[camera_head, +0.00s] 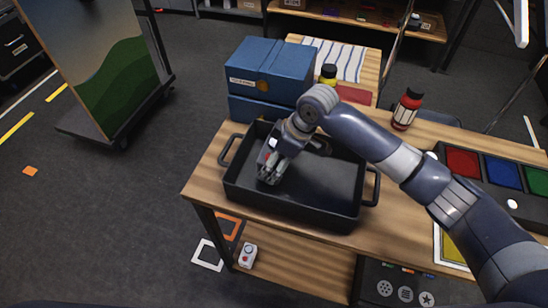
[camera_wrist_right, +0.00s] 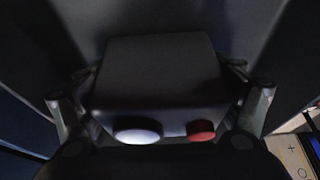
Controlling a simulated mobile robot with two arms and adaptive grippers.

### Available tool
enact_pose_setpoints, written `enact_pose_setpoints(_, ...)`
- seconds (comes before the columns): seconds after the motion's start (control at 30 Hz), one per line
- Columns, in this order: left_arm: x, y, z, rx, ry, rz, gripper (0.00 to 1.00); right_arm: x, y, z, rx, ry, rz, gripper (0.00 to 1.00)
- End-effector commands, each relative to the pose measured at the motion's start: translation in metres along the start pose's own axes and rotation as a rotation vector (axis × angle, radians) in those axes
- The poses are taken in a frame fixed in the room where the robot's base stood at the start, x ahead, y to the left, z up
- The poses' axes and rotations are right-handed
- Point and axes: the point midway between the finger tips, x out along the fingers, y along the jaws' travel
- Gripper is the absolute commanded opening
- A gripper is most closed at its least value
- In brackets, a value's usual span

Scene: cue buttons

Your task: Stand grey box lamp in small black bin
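The black bin (camera_head: 318,214) is a shallow, handled tub on the wooden table. My right gripper (camera_head: 270,172) reaches down into its left part. In the right wrist view the grey box lamp (camera_wrist_right: 158,75) sits between the two fingers of this gripper (camera_wrist_right: 160,112), which appear closed on its sides. A white dome (camera_wrist_right: 138,132) and a red dome (camera_wrist_right: 201,130) show on its near face. In the head view the lamp is mostly hidden by the gripper; whether it touches the bin floor I cannot tell. My left gripper is not in view.
Blue boxes (camera_head: 270,70) stand behind the bin. A coloured-panel tray (camera_head: 500,170) lies at right. A small white box (camera_head: 248,256) sits on the lower shelf.

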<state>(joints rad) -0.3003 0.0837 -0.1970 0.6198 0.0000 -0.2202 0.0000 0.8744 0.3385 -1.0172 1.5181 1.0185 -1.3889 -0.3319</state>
Motion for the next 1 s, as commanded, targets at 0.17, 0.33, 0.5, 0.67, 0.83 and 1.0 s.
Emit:
enact_pose_setpoints(0.17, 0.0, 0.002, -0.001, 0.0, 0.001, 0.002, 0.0, 0.0, 0.0, 0.0, 0.0, 0.0, 0.0, 1.0)
enact_pose_setpoints(0.33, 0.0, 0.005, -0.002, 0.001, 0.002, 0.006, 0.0, 0.0, 0.0, 0.0, 0.0, 0.0, 0.0, 1.0)
enact_pose_setpoints(0.5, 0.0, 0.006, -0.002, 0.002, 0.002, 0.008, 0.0, -0.003, 0.0, -0.002, -0.001, 0.001, 0.001, 1.0)
enact_pose_setpoints(0.67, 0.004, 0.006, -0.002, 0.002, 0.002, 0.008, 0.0, -0.023, 0.001, -0.002, -0.002, 0.003, 0.004, 1.0)
enact_pose_setpoints(0.83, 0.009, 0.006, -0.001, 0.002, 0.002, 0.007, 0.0, -0.06, 0.001, -0.001, -0.002, 0.002, 0.004, 1.0)
enact_pose_setpoints(1.0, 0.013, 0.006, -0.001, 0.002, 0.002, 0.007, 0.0, -0.094, 0.001, -0.001, -0.002, 0.002, 0.004, 1.0)
